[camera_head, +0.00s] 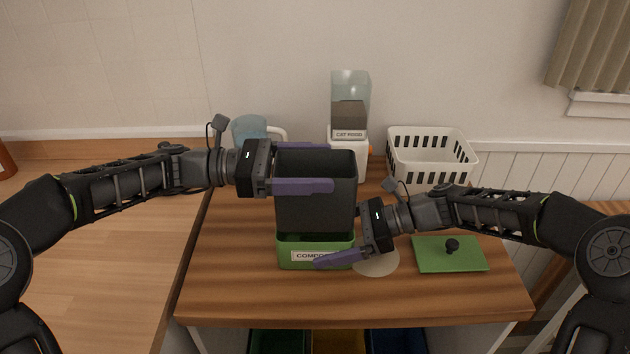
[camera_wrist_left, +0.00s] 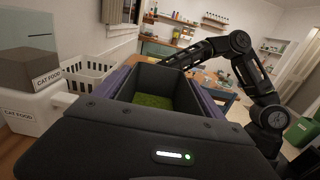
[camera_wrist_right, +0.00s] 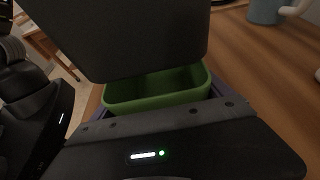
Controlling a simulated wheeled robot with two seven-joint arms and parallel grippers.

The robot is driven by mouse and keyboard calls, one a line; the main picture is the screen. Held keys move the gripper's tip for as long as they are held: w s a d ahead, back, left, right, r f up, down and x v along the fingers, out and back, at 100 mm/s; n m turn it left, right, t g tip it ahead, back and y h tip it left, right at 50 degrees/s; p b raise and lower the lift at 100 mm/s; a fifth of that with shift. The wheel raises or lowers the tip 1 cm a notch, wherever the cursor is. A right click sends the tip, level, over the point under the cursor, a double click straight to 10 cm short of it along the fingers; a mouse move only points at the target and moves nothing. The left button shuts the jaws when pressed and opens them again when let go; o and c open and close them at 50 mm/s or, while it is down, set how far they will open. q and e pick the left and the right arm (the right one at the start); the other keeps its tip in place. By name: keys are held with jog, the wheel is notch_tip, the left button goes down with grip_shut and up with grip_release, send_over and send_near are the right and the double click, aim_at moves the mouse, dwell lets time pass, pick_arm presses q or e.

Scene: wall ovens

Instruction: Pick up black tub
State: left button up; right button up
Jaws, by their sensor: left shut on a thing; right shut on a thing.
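The black tub (camera_head: 316,200) is upright, with my left gripper (camera_head: 325,167) shut on it, one purple finger on each side. In the left wrist view the tub (camera_wrist_left: 181,82) has green textured matter (camera_wrist_left: 154,102) inside. The green bin with a compost label (camera_head: 290,263) is directly below the tub. In the right wrist view the tub's lower edge is above the bin (camera_wrist_right: 157,92), and the bin's inside shows. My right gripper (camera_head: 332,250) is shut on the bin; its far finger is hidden.
A green board with a black knob (camera_head: 430,262) and a pale round disc (camera_head: 378,265) lie on the wooden counter. A cat food dispenser (camera_head: 348,150), blue pitcher (camera_head: 249,130) and white basket (camera_head: 430,172) stand behind. The left counter (camera_head: 90,260) is clear.

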dwell(0.5)
jog(key=o, duration=1.2)
jog(key=v, duration=1.2)
jog(key=shift+f, duration=0.1)
